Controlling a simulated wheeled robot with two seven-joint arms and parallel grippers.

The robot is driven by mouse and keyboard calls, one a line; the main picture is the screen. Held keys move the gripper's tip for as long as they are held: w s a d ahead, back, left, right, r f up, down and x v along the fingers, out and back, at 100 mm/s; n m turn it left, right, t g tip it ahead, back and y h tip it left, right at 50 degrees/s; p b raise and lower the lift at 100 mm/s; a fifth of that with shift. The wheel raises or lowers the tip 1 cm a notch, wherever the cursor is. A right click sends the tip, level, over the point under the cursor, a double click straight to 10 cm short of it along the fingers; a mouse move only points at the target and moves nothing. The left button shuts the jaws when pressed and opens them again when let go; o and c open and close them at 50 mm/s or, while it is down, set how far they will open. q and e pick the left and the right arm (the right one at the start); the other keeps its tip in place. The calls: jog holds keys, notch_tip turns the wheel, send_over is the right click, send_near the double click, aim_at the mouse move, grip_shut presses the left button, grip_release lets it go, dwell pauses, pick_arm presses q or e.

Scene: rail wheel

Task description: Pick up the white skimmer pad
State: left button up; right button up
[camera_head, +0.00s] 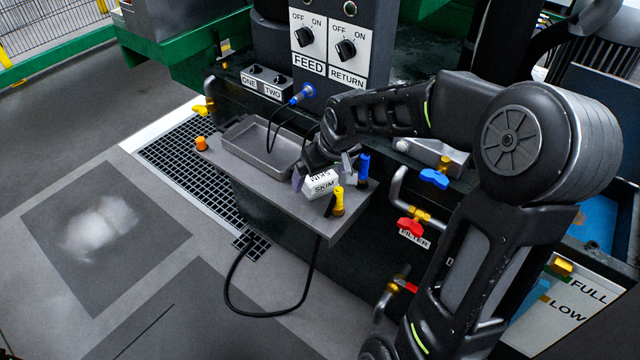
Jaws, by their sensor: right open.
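The white skimmer pad (322,185) is a small white block with dark lettering that reads SKIM. It lies on the grey shelf (262,187), right of the metal tray. My right gripper (318,172) reaches down over the pad from behind and is open. One finger seems to be at the pad's left side; the other is hard to make out among the small items on the right. I cannot tell whether the fingers touch the pad. My left gripper is not in view.
A metal tray (258,148) and an orange knob (201,143) are on the shelf's left. A yellow bottle (338,201) and a blue bottle (363,167) stand close to the pad's right. A black cable (228,284) hangs below. Blue and red valve handles lie right.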

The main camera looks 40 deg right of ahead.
aim_at(320, 176)
jog(key=shift+x, duration=0.75)
jog(key=c, duration=1.6)
notch_tip(320, 176, up, 10)
jog(key=shift+r+p, duration=0.1)
jog(key=shift+p, duration=0.9)
jog(key=shift+c, duration=0.2)
